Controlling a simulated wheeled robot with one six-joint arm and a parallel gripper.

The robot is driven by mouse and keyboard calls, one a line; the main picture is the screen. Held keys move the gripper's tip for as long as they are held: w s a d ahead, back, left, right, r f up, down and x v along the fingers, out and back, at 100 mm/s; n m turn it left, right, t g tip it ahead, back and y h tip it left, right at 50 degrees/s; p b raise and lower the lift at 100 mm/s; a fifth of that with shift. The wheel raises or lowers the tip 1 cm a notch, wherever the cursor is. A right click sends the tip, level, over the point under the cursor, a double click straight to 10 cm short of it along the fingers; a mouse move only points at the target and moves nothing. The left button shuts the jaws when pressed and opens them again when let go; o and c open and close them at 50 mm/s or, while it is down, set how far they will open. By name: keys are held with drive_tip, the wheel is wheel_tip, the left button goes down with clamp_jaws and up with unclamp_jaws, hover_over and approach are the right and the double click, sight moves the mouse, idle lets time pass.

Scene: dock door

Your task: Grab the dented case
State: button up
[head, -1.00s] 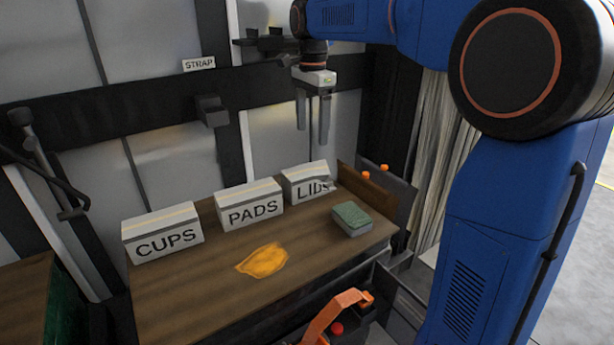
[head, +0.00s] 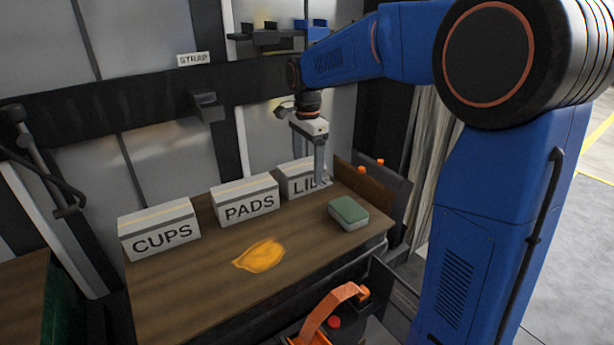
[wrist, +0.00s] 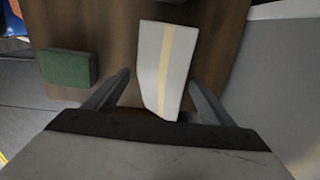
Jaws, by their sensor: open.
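Three white cases with a tan tape stripe stand in a row on the wooden bench: CUPS (head: 160,230), PADS (head: 246,200) and LIDS (head: 296,181). The LIDS case looks dented: its outline is crushed at one corner in the wrist view (wrist: 165,65). CUPS and PADS look square-edged. My gripper (head: 312,172) is open and points down over the LIDS case, one finger covering part of its label. In the wrist view, my fingers (wrist: 160,82) lie on either side of the case, with nothing gripped. Whether they touch it cannot be told.
An orange-yellow patch (head: 260,255) lies mid-bench (head: 190,285). A low board (head: 365,185) edges the right side. A wall stands behind the cases.

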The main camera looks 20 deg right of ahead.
drive_tip(key=shift+f, duration=1.95)
drive_tip(key=shift+c, duration=0.4)
